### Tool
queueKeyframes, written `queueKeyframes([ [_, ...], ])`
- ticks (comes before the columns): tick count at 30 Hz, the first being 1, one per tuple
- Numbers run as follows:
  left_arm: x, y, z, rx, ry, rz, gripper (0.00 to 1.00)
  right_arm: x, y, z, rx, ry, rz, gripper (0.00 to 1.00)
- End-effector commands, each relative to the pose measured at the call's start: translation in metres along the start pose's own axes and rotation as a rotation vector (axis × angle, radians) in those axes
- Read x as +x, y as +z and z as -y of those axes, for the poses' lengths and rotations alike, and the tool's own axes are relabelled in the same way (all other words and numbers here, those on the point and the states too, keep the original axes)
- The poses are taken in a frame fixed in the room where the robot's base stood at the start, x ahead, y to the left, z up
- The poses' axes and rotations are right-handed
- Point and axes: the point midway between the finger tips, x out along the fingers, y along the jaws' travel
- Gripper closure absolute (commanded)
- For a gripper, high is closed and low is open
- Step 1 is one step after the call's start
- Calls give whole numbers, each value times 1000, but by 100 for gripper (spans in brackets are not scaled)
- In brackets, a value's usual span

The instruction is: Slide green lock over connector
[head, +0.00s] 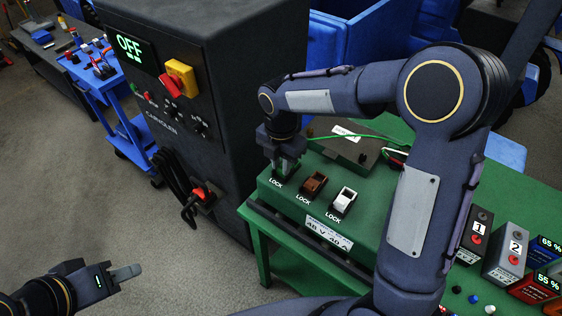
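The green box (345,205) bears a row of three connector positions, each with a "LOCK" label in front. A brown lock (313,184) and a white lock (344,201) stand in the middle and right positions. My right gripper (285,167) points down at the leftmost position. Something green shows at its fingertips, apparently the green lock, but the fingers cover most of it. I cannot tell whether they grip it or how it sits on the connector. My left gripper (127,272) is low at the left, away from the box, seen side-on with nothing visible in it.
The green box sits on a green table (264,258). A dark case (345,146) with green, red and white wires lies behind it. A dark cabinet (180,60) reading "OFF" stands to the left. Numbered boxes (507,250) and small colored caps are at the right.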

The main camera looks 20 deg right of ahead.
Motion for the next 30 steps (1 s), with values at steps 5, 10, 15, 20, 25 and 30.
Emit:
queueKeyframes([
  [5, 0, 0, 0, 0, 0, 0, 64, 0, 0, 0, 0, 0, 0, 100],
  [10, -1, 0, 0, 0, 0, 0, 64, -1, 2, 0, 1, 0, 0, 100],
  [15, -4, -2, -2, 0, 0, 0, 64, -1, 18, 0, 4, -1, -1, 100],
  [20, -4, -2, -2, 0, 0, 0, 64, -1, 20, 0, 1, 1, 3, 100],
  [25, -4, -2, -2, 0, 0, 0, 64, -1, 20, 0, 2, 2, 4, 70],
  [30, -4, -2, -2, 0, 0, 0, 64, -1, 19, 0, 1, 1, 2, 58],
])
